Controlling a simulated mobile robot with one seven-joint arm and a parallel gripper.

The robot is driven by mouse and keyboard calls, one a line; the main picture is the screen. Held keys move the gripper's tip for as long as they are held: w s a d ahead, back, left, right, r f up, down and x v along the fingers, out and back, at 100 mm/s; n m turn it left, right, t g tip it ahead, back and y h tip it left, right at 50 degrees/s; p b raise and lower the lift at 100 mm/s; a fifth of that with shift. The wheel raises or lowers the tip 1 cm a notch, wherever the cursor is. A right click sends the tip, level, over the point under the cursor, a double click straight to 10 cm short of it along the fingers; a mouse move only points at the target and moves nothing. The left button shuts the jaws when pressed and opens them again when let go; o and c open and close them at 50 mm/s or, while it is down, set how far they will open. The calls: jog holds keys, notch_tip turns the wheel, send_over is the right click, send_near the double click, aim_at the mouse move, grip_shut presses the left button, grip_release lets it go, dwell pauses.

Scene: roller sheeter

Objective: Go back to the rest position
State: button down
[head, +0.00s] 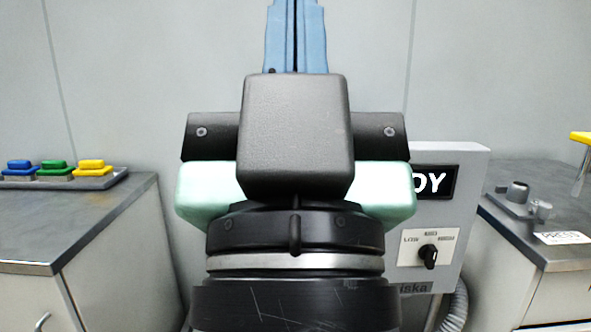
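My gripper (296,38) rises in the middle of the head view, pointing up. Its two blue fingers stand side by side with only thin dark lines between them, so it looks shut. The fingertips run out of the top of the picture, and I see nothing held between the fingers. My black and mint-green wrist fills the centre and hides much of what stands behind it.
A grey machine panel (470,205) with a dark display and a rotary knob (429,256) stands behind my wrist at right. A left cabinet (60,238) carries a tray (55,183) with blue, green and yellow buttons. A right cabinet (565,250) holds metal fittings (517,192) and a "PRESS" label.

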notch_tip(320, 180, up, 26)
jog(key=p, duration=2.3)
jog(key=shift+f, duration=0.15)
